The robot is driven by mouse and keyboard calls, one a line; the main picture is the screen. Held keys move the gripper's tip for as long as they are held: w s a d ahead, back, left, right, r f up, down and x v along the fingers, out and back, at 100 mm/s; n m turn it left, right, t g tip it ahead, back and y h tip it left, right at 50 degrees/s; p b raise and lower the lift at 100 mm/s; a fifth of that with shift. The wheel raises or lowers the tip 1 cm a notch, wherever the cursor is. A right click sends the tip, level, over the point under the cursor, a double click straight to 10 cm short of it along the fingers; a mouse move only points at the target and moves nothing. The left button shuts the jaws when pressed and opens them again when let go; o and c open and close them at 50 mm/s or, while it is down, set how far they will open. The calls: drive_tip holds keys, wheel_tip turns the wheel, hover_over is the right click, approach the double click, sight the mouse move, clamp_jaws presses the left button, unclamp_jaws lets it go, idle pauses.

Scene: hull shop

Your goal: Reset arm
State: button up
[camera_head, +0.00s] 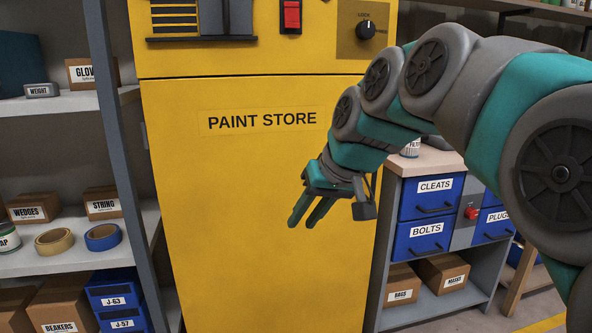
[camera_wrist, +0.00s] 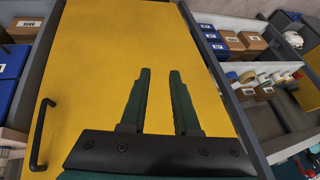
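My gripper (camera_head: 308,211) is at the end of my grey and teal arm, in front of the yellow cabinet (camera_head: 235,210) labelled PAINT STORE. In the head view its two teal fingers point down and to the left. In the wrist view the gripper (camera_wrist: 160,75) shows two dark green fingers with a clear gap between them and nothing held. Behind the fingers is the yellow cabinet door (camera_wrist: 115,45) with a black handle (camera_wrist: 42,135) at the left. I cannot tell the exact distance between fingertips and door, but no contact shows.
Left of the cabinet, a shelf (camera_head: 75,260) holds boxes, tape rolls and blue bins. At the right, a bench (camera_head: 430,162) has blue drawers labelled CLEATS (camera_head: 432,196) and BOLTS (camera_head: 424,237), with cardboard boxes below. A grey post (camera_head: 115,130) stands beside the cabinet.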

drive_tip(key=s+d+f+m+g+h, duration=0.1)
drive_tip(key=s+d+f+g, duration=0.1)
drive_tip(key=s+d+f, duration=0.2)
drive_tip(key=s+d+f+m+g+h+p, duration=0.1)
drive_tip(key=s+d+f, duration=0.4)
drive_tip(key=s+f, duration=0.5)
drive_tip(key=s+d+f+m+g+h+p, duration=0.1)
drive_tip(key=s+d+f+g+h, duration=0.1)
drive_tip(key=s+f, duration=0.6)
drive_tip(key=s+d+g, duration=0.1)
drive_tip(key=s+d, duration=0.1)
drive_tip(key=s, duration=0.5)
drive_tip(key=shift+s+d, duration=0.15)
